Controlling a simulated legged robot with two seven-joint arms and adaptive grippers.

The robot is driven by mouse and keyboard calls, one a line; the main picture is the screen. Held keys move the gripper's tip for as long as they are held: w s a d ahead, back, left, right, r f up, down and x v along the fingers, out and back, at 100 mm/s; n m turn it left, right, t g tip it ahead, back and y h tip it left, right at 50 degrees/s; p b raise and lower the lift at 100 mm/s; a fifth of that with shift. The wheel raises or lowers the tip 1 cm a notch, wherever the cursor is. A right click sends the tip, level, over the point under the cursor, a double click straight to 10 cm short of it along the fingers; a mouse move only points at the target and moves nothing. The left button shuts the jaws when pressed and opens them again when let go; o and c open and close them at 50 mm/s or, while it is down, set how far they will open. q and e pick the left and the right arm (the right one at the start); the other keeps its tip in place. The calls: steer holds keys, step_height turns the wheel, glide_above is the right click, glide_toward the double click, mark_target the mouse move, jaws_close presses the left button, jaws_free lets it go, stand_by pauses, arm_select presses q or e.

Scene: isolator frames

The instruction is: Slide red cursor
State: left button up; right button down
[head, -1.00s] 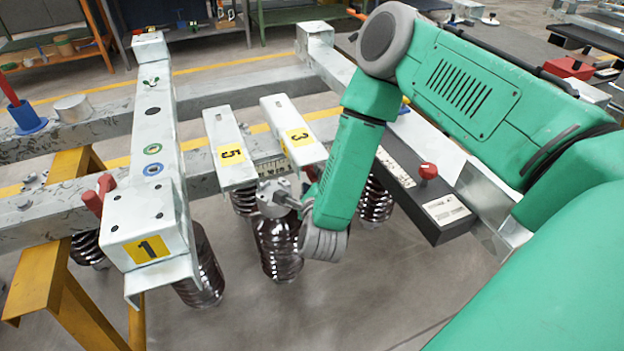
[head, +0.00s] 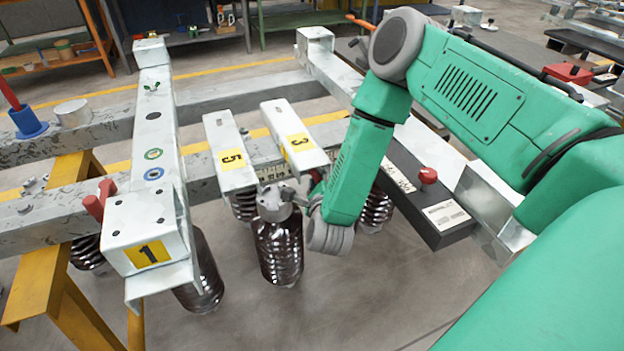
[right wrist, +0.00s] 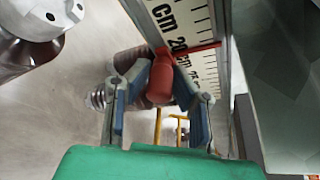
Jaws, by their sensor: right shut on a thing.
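The red cursor (right wrist: 160,84) shows in the right wrist view, a rounded red knob with a thin red pointer lying across a white centimetre scale (right wrist: 182,35). My right gripper (right wrist: 160,95) is shut on the red knob, with one blue-grey finger on each side. In the head view my right gripper (head: 308,192) is by the beam below the plates marked 5 and 3. Its fingertips and the cursor are mostly hidden there by my wrist. My left gripper is not in view.
A beam end marked 1 (head: 148,225) stands at left, with red handles (head: 97,200) beside it. Dark ribbed insulators (head: 280,252) hang under the beams, close to my right wrist. A dark box with a red knob (head: 428,175) lies right of my forearm. The floor in front is clear.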

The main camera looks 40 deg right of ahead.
steer(key=shift+s+d+f, duration=0.1)
steer(key=shift+d, duration=0.15)
steer(key=c, duration=1.4)
jaws_free()
steer(key=v, duration=1.2)
steer(key=shift+f, duration=0.1)
